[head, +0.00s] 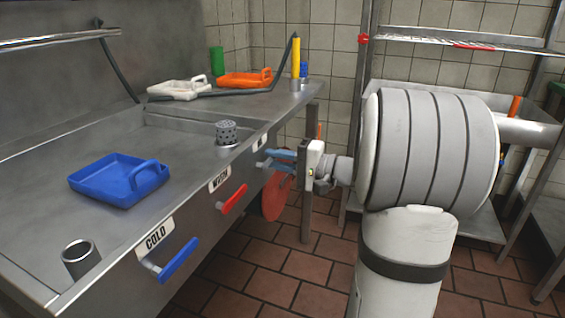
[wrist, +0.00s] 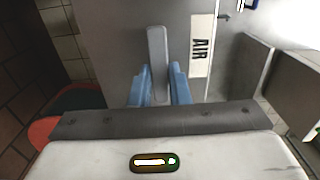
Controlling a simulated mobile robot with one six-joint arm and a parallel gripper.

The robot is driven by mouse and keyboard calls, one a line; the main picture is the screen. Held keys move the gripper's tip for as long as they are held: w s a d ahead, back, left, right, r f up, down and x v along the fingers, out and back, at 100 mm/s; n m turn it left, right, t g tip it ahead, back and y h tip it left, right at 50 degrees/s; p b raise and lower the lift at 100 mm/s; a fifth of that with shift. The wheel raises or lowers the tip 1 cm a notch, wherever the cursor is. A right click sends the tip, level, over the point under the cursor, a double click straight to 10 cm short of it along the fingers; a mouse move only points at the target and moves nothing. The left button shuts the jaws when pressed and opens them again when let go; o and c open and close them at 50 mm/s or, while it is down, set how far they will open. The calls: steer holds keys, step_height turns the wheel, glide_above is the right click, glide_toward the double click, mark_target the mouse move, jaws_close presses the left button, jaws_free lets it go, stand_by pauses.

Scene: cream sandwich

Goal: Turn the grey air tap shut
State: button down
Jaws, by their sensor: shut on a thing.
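The grey air tap (wrist: 157,48) is a flat lever with a rounded end. In the wrist view it stands upright in the picture, between the two blue fingers of my gripper (wrist: 161,75), which are shut on it. The AIR label (wrist: 199,47) is on the steel panel just right of the lever. In the head view my gripper (head: 272,158) reaches the front of the counter at its far end, below the small label (head: 260,141). The lever is mostly hidden there by the fingers.
On the same front panel are a red WARM handle (head: 233,199) and a blue COLD handle (head: 177,259). A blue tray (head: 115,182) and a perforated metal cup (head: 226,132) are on the counter (head: 60,215). A red disc (head: 277,198) is below my gripper.

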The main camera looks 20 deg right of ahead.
steer(key=shift+d, duration=0.15)
steer(key=c, duration=1.4)
jaws_free()
steer(key=shift+o, duration=0.2)
steer(key=p+v, duration=0.2)
steer(key=v, duration=0.5)
steer(key=shift+s+d, duration=0.25)
steer(key=shift+s, duration=0.05)
steer(key=shift+r, duration=0.1)
